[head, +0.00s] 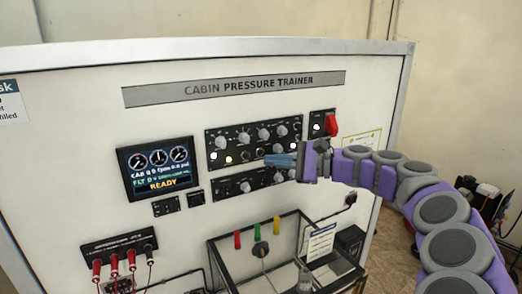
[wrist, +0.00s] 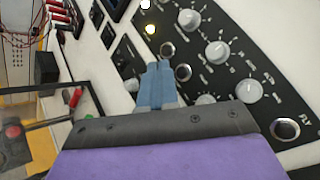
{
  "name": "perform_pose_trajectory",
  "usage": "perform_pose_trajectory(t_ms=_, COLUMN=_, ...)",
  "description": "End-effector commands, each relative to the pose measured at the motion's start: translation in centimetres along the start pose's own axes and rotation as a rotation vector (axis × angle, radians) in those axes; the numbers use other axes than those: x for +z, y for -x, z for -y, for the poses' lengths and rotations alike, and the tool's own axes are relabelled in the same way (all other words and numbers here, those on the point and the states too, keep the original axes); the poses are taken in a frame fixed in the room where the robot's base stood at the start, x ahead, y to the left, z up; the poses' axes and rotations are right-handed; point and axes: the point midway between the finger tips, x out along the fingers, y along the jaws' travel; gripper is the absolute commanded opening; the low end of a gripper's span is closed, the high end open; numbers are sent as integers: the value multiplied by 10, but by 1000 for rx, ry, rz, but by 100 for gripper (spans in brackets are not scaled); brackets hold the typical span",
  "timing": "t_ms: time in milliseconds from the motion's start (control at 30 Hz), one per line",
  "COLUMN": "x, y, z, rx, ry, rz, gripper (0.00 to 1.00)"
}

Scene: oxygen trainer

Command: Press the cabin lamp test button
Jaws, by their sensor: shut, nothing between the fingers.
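The black upper control panel (head: 230,147) on the white trainer board carries several grey knobs, small round lamps and buttons. My gripper (head: 268,160) is shut and empty, its blue fingertips at this panel's lower edge. In the wrist view the fingertips (wrist: 161,66) point at the panel beside two round silver-rimmed buttons, an upper button (wrist: 167,48) and a lower button (wrist: 183,72). The labels are too small to read, so I cannot tell which is the cabin lamp test button. I cannot tell whether the tips touch the panel. A white lamp (head: 213,156) and a yellowish lamp (head: 229,159) are lit.
A screen (head: 158,168) reading READY is left of the panel. A red switch guard (head: 331,125) is at the upper right. A lower knob panel (head: 230,188) and a clear-sided, dark-framed box (head: 225,262) lie below. Red plugs with cables (head: 113,265) are at lower left.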

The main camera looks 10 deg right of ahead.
Motion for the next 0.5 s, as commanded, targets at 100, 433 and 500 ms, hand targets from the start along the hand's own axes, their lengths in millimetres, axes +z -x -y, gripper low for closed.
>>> perform_pose_trajectory(t_ms=100, x=-3, y=-6, z=7, rx=-1, ry=0, rz=-1, gripper=0)
perform_pose_trajectory(t_ms=433, x=-6, y=-11, z=9, rx=-1, ry=4, rz=0, gripper=0)
perform_pose_trajectory(t_ms=500, x=-6, y=-11, z=9, rx=-1, ry=3, rz=0, gripper=0)
